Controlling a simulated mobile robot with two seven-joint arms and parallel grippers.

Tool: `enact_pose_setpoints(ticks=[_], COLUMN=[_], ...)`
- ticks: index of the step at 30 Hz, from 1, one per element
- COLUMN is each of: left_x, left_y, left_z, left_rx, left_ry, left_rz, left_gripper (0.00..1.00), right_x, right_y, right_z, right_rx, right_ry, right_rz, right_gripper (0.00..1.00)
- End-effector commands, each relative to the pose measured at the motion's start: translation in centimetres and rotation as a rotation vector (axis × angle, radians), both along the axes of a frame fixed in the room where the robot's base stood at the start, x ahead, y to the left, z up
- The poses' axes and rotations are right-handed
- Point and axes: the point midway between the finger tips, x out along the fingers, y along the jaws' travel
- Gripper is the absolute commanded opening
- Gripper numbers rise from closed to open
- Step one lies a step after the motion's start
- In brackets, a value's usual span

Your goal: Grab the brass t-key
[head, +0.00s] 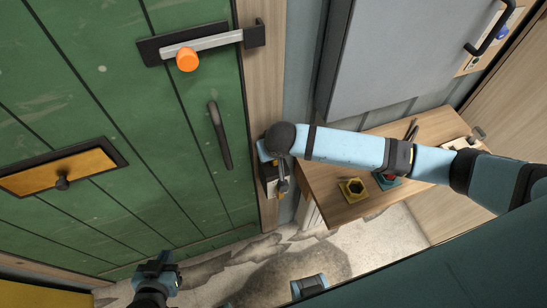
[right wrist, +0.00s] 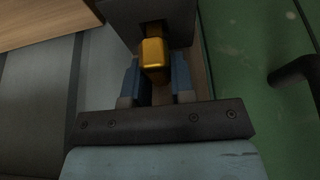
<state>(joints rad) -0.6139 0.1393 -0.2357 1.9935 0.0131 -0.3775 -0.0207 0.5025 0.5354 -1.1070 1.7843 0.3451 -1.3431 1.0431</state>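The brass t-key (right wrist: 153,52) shows in the right wrist view as a yellow block in front of a dark housing. The blue fingers of my right gripper (right wrist: 156,82) stand close on both sides of it; whether they press on it is unclear. In the head view my right gripper (head: 279,182) is at a small dark box on the door post, and my arm hides part of it; the key is hard to make out there. My left gripper (head: 160,268) is low in front of the green door, apart from the key, with its fingers apart and nothing between them.
The green door (head: 130,110) has a bar latch with an orange knob (head: 187,60), a dark handle (head: 220,135) and a yellow panel (head: 60,170). A wooden shelf (head: 335,195) with a yellow hex piece (head: 353,189) lies under my right arm. A grey cabinet (head: 400,50) hangs above.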

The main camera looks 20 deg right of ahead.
Motion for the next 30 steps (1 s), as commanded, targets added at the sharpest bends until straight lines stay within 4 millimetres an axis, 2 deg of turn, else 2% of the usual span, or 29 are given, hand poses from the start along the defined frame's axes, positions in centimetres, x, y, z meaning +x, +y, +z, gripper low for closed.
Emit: enact_pose_setpoints(ticks=[1, 2, 14, 20, 28, 30], left_x=[0.0, 0.0, 0.0, 0.0, 0.0, 0.0], left_y=[0.0, 0.0, 0.0, 0.0, 0.1, 0.1], left_z=[0.0, 0.0, 0.0, -0.2, -0.4, -0.6], left_rx=[0.0, 0.0, 0.001, 0.001, 0.001, 0.001], left_ry=[0.0, 0.0, 0.0, 0.0, 0.0, 0.0], left_rz=[0.0, 0.0, 0.001, 0.001, 0.001, 0.001], left_gripper=[0.0, 0.0, 0.0, 0.0, 0.0, 0.0], right_x=[0.0, 0.0, 0.0, 0.0, 0.0, -1.5], right_y=[0.0, 0.0, 0.0, 0.0, 0.1, 0.0], right_z=[0.0, 0.0, 0.5, 2.7, 7.2, 6.8], right_rx=[0.0, 0.0, 0.0, 0.002, 0.002, 0.001], right_ry=[0.0, 0.0, 0.0, -0.001, -0.002, 0.003], right_rz=[0.0, 0.0, 0.0, 0.001, 0.001, 0.003], right_gripper=[0.05, 0.0, 0.0, 0.0, 0.0, 0.0])
